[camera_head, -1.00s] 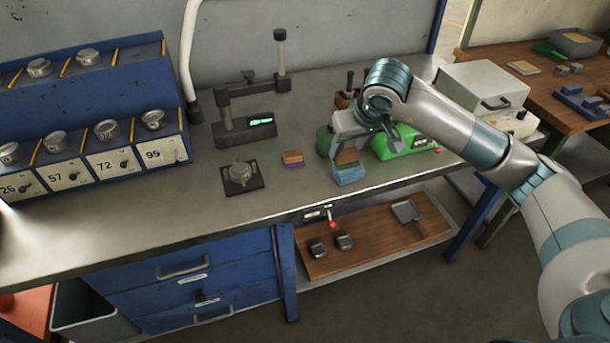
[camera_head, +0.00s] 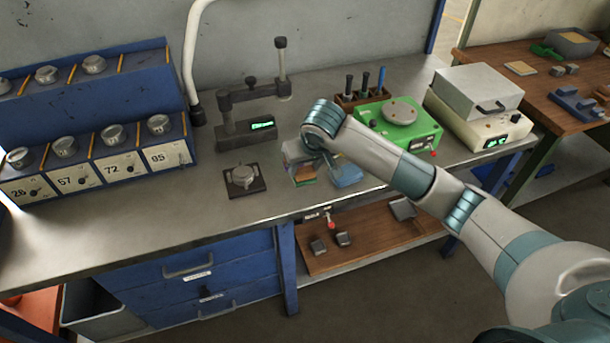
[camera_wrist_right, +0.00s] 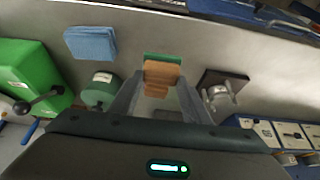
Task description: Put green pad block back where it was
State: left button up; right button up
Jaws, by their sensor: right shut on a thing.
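The green pad block, brown with a green pad, is between the fingers of my right gripper (camera_wrist_right: 158,102) in the right wrist view (camera_wrist_right: 162,58). In the head view my right gripper (camera_head: 304,163) is shut on this block (camera_head: 304,174), low over the bench, left of the folded blue cloth (camera_head: 346,175). The cloth also shows in the wrist view (camera_wrist_right: 91,43). I cannot tell whether the block touches the bench. The purple-padded brown block cannot be made out clearly; my gripper covers that area. My left gripper is not in view.
A square dark fixture (camera_head: 243,180) stands close left of my gripper, with a gauge stand (camera_head: 247,130) behind. A green machine (camera_head: 398,125) and a tool rack (camera_head: 362,98) are to the right. A green round container (camera_wrist_right: 98,90) shows in the wrist view. The bench front is clear.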

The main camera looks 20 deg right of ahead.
aim_at(306, 174)
notch_tip(306, 174, down, 3)
jog(key=shift+p, duration=1.05)
jog(key=shift+f, duration=0.45)
jog(key=shift+f, duration=0.15)
jog(key=o, duration=1.4)
